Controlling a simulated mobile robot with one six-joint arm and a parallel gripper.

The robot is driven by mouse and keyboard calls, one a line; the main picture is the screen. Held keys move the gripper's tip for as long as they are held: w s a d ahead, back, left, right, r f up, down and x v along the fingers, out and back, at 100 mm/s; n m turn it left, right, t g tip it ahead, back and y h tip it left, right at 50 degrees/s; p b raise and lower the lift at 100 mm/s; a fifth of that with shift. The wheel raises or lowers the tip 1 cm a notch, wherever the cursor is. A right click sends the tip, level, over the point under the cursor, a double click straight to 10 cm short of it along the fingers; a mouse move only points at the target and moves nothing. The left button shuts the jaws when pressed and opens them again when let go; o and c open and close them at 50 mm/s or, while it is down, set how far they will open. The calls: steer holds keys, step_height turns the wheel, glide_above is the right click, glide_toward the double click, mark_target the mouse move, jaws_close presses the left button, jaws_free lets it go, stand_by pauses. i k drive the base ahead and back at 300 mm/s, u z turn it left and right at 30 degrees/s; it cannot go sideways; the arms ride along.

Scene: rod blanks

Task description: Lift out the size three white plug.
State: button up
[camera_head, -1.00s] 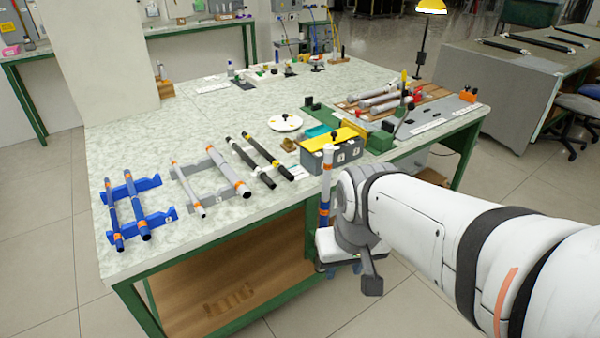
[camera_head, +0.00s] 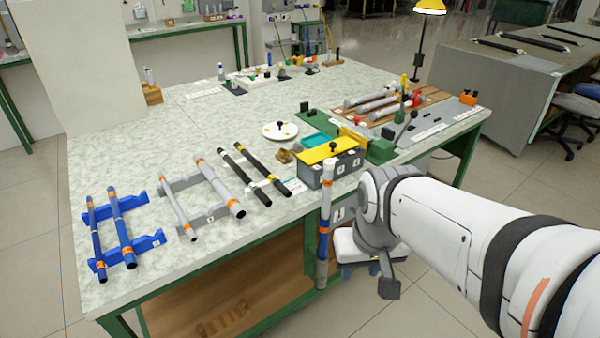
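I cannot make out a size three white plug in the camera_head view. A grey box (camera_head: 314,177) with a yellow lid and small number labels sits at the table's front edge, with a black knob on its lid. A round white dish (camera_head: 280,131) with a dark knob lies behind it. My arm comes in from the right and its grey wrist is in front of the table edge. A dark grey end piece (camera_head: 390,288) hangs below the wrist; no separate fingers show, so I cannot tell whether my gripper is open or shut.
A blue rack (camera_head: 146,243), a grey rack and a black rod pair lie on the table's left. A green fixture (camera_head: 380,150) and a board with rods (camera_head: 432,97) are at right. Bare tabletop lies behind the racks.

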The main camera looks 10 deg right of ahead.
mark_target(329, 164)
steer(key=i, duration=0.75)
steer(key=k, duration=0.7)
steer(key=z, duration=0.05)
steer(key=i, duration=0.4)
steer(key=z, duration=1.65)
steer(key=k, duration=1)
steer(key=z, duration=0.15)
